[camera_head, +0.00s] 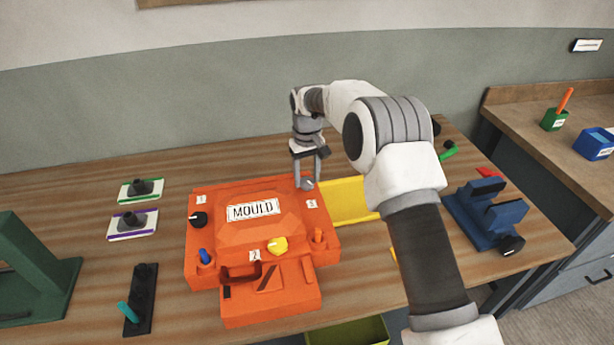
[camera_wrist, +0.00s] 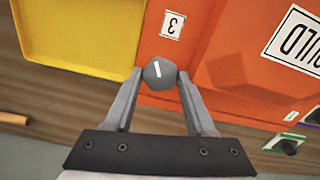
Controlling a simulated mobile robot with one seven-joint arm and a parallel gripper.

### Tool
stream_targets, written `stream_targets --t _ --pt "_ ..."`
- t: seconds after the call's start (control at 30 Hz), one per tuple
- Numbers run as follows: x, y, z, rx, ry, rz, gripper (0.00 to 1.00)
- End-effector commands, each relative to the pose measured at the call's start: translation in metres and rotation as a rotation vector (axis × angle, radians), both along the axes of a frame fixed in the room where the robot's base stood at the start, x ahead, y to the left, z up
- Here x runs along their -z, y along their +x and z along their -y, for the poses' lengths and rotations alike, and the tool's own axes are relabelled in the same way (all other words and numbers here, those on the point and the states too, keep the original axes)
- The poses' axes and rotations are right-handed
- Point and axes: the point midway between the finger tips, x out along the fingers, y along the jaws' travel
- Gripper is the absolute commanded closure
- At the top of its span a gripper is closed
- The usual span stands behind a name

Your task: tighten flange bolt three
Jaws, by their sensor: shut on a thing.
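The orange mould (camera_head: 215,237) lies on the wooden bench, with a "MOULD" label on top. Bolt three is a grey knob (camera_wrist: 160,73) with a white line on its top, beside the "3" label (camera_wrist: 172,24) in the wrist view. In the head view the same knob (camera_head: 307,184) sits at the mould's far right corner. My gripper (camera_wrist: 158,80) is shut on this knob, with one finger on each side. The other knobs are black (camera_head: 198,219), blue (camera_head: 204,257), yellow (camera_head: 278,246) and orange (camera_head: 318,236). The knob's shank is hidden.
A yellow tray (camera_head: 345,201) is right beside the mould, partly behind my arm. A blue vice-like fixture (camera_head: 487,215) stands at the right. White plates with dark handles (camera_head: 141,188), a black rack (camera_head: 142,300) and a green stand (camera_head: 35,265) are at the left.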

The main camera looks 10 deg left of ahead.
Motion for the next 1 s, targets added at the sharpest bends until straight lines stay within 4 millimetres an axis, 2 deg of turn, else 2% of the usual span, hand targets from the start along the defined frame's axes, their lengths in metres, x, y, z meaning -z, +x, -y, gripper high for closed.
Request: stream_targets --t 1.0 --pt "-0.0009 0.0002 -0.0009 0.965 0.001 0.002 1.0"
